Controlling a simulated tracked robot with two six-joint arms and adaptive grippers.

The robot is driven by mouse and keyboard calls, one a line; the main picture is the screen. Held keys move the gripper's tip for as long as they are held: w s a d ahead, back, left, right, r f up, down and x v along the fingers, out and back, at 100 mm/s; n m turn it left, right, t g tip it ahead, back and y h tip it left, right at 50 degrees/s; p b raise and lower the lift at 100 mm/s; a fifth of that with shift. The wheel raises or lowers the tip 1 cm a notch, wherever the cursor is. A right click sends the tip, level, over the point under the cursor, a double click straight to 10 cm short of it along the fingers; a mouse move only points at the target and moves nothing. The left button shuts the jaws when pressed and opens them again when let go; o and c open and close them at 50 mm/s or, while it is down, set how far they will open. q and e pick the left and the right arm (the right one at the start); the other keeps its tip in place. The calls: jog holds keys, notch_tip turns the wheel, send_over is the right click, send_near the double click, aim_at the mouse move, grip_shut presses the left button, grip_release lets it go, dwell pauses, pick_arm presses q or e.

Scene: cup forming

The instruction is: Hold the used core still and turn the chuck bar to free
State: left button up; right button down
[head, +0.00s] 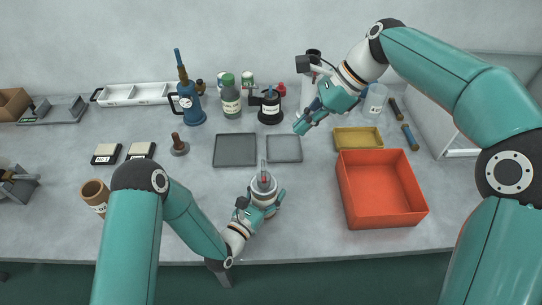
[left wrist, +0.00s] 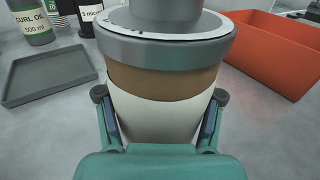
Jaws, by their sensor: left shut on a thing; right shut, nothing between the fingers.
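The used core (left wrist: 165,118), a brown tube with a broad white band, stands upright in the left wrist view. My left gripper (left wrist: 160,98) is shut around it, one finger on each side. A grey chuck (left wrist: 165,52) with a wide round flange sits on the core's top; it also shows in the head view (head: 262,186). A thin bar (head: 263,168) shows at the top of the chuck. In the head view my left gripper (head: 265,198) hides most of the core. My right gripper (head: 306,122) is shut and empty, above the back of the table, apart from the chuck.
An orange-red bin (head: 380,212) stands right of the chuck, with a yellow tray (head: 358,142) behind it. Two flat grey trays (head: 235,150) (head: 284,149) lie behind the chuck. Bottles, including a green one (head: 231,103), line the back. Another brown tube (head: 94,193) stands at left.

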aim_at(263, 161)
jog(key=x, duration=1.2)
jog(key=shift+a+f, duration=0.25)
jog(key=shift+f, duration=0.1)
jog(key=shift+w+a+n+g, duration=0.1)
jog(key=shift+a+n+g, duration=0.15)
jog(key=shift+n+g, duration=0.7)
jog(key=n, duration=0.2)
jog(key=n+g+h, duration=0.1)
jog(key=n, duration=0.1)
jog(key=shift+w+a+g, duration=0.2)
jog(key=shift+a+g, duration=0.05)
jog(key=shift+a, duration=0.45)
dwell(0.5)
jog(key=shift+s+d, duration=0.1)
dwell(0.5)
